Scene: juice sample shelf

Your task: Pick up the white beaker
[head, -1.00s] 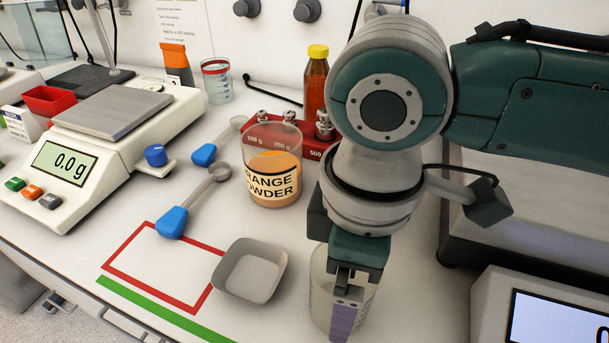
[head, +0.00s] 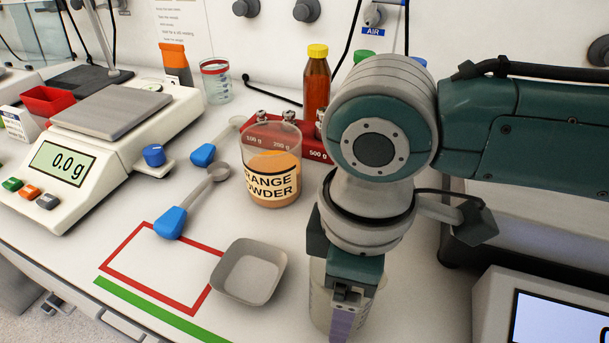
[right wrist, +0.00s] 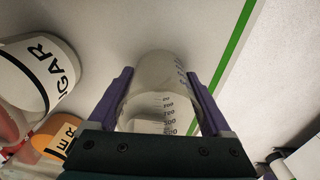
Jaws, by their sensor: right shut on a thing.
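The white beaker (head: 319,302) is a clear, whitish graduated vessel at the front, right of the grey weighing dish. My right gripper (head: 343,322) points down at it and hides much of it in the head view. In the right wrist view the beaker (right wrist: 160,88) sits between the two purple fingers, one on each side, with its printed scale showing. The right gripper is shut on it. I cannot tell whether its base touches the bench. My left gripper is not in view.
The grey dish (head: 248,272) stands just left of the beaker. The orange powder jar (head: 272,182) is behind it, and a display unit (head: 540,305) is to the right. A sugar container (right wrist: 35,75) shows in the right wrist view. The red-outlined area (head: 160,265) is mostly bare.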

